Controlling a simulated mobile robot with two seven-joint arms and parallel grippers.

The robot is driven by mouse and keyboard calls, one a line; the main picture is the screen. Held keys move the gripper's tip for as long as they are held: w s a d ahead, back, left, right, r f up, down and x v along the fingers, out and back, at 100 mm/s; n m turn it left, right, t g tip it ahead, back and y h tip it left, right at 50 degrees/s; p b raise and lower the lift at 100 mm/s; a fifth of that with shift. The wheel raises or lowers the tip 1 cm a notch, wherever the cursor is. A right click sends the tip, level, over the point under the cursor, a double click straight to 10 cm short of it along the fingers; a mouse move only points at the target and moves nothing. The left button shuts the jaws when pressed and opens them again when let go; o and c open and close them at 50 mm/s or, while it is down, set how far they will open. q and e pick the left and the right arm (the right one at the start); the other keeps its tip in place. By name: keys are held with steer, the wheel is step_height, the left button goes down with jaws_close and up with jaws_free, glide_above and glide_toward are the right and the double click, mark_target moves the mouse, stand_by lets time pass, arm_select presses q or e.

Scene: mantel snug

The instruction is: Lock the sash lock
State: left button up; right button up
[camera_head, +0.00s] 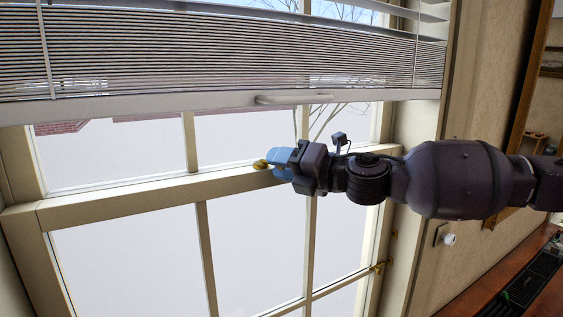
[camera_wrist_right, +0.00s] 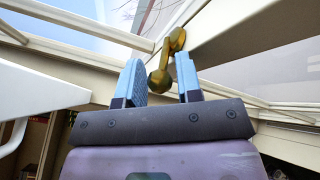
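The brass sash lock (camera_head: 260,164) sits on the meeting rail (camera_head: 120,203) of the window, just left of my right gripper's blue fingertips (camera_head: 276,164) in the head view. The right wrist view shows the lock (camera_wrist_right: 175,42) as a lever with a rounded knob end. The knob lies between the two blue fingers of my right gripper (camera_wrist_right: 160,80). The fingers are apart, with a visible gap beside the knob, so the gripper is open. The lock's base is partly hidden in the head view. I cannot tell whether it is locked. My left gripper is not in view.
A raised blind (camera_head: 200,60) hangs above, its bottom rail carrying a white handle (camera_head: 293,98) not far above my gripper. A brass latch (camera_head: 378,267) is on the lower right of the frame. A white knob (camera_head: 449,239) is on the right wall. Left of the lock, the rail is clear.

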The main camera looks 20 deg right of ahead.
steer(key=shift+c, duration=0.2)
jaws_close()
steer(key=shift+d, duration=0.1)
steer(key=shift+w+d+n+g+y+b, duration=0.2)
steer(key=shift+d+n+g+y+b, duration=0.05)
steer(key=shift+n+g+y+b, duration=0.55)
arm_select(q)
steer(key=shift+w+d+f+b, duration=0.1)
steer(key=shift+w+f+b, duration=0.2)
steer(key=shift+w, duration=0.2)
arm_select(e)
steer(key=shift+w+d+n+g+y, duration=0.2)
steer(key=shift+n+g+y, duration=0.3)
steer(key=shift+g+y, duration=0.25)
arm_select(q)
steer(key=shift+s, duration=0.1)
arm_select(e)
steer(key=shift+o, duration=0.2)
jaws_free()
